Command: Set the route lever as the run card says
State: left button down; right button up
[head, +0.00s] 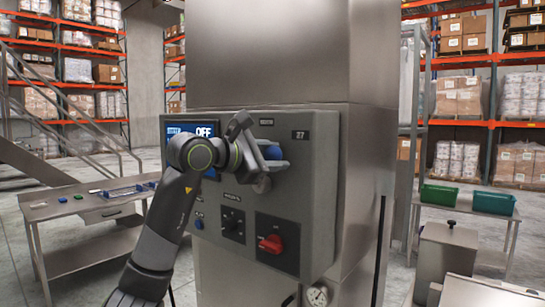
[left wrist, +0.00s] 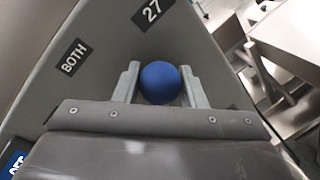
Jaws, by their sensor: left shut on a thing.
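The route lever's round blue knob (left wrist: 160,83) sits between the two grey fingers of my left gripper (left wrist: 160,90) in the left wrist view. The gripper is shut on it. In the head view my left gripper (head: 268,155) is at the upper part of the grey control panel (head: 290,195), and the knob (head: 273,152) shows partly. A black BOTH label (left wrist: 73,57) is left of the knob in the wrist view, and a 27 plate (left wrist: 152,12) is above it. The lever's shaft is mostly hidden. I cannot make out a run card. My right gripper is out of view.
The panel has a screen (head: 205,130) reading OFF, partly behind my arm, a red rotary switch (head: 271,243), a black dial (head: 232,224) and a blue button (head: 199,223). A bench (head: 70,209) stands left. Green bins (head: 439,195) stand on a right-hand table.

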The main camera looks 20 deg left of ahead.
pick_arm(q)
jog(key=c, duration=0.9)
grip_release()
jog(key=shift+f, duration=0.1)
jog(key=shift+s+a+b, duration=0.25)
jog(key=shift+s+b, duration=0.15)
jog(key=shift+s, duration=0.1)
jog(key=shift+b+v, duration=3)
jog(key=shift+v, duration=5.15)
